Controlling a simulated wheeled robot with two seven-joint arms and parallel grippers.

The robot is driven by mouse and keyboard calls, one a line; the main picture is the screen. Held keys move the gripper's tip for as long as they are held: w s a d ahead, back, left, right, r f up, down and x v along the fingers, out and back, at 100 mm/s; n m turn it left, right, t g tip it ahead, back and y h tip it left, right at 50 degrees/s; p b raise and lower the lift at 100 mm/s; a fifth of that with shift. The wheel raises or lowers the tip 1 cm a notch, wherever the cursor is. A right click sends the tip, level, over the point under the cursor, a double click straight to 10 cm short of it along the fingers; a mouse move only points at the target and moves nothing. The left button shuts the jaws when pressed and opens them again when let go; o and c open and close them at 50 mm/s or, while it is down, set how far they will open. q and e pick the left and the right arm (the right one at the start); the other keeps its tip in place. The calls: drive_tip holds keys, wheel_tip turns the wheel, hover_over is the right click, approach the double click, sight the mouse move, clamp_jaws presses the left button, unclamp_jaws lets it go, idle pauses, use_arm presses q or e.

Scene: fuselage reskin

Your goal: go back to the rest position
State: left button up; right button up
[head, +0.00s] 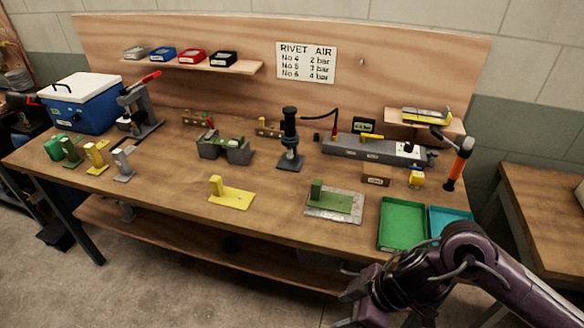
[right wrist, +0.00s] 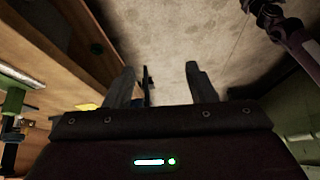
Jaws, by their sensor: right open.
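My right gripper (head: 350,306) is at the bottom right of the head view, in front of the workbench's near edge and below the green tray. It also shows in the right wrist view (right wrist: 161,80), with its two dark fingers apart and nothing between them. Bare floor (right wrist: 165,35) lies beyond the fingers. My left arm is absent from the head view. A purple link with a dark end (right wrist: 265,12), which looks like my left arm and gripper, shows at the top of the right wrist view. Its jaws cannot be made out.
The wooden workbench (head: 150,185) carries a blue cooler box (head: 85,108), a yellow bracket (head: 230,195), a green block on a metal plate (head: 335,200), a green tray (head: 402,225) and a teal tray (head: 447,217). Another bench (head: 545,210) stands right. Floor at front left is clear.

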drive_tip(key=w+f+m+t+y+b, duration=0.1)
drive_tip(key=w+f+m+t, duration=0.15)
drive_tip(key=w+f, duration=0.4)
drive_tip(key=w+f+m+t+y+b, duration=0.1)
drive_tip(key=w+f+m, duration=0.25)
drive_tip(key=f, duration=0.65)
drive_tip(key=d+f+m+h+b, duration=0.15)
drive_tip(key=d+f, duration=0.25)
drive_tip(key=f, duration=0.8)
drive_tip(key=s+d+f+m+h, duration=0.2)
drive_tip(key=s+d+f+m, duration=0.15)
drive_tip(key=s+f, duration=0.55)
use_arm(q)
drive_tip(key=f+b, duration=0.1)
drive_tip(key=f, duration=0.4)
drive_tip(key=shift+w+f+b, duration=0.2)
drive_tip(key=shift+b, duration=0.2)
use_arm(e)
drive_tip(key=s+d+f+g+h, duration=0.2)
drive_tip(key=s+f, duration=0.6)
drive_tip(key=s, duration=0.6)
drive_tip(key=s+d+f+g+h, duration=0.2)
drive_tip(key=s+f, duration=0.7)
drive_tip(key=s, duration=0.5)
drive_tip(key=shift+s+d+f, duration=0.15)
drive_tip(key=shift+d+f, duration=0.05)
drive_tip(key=shift+d, duration=0.3)
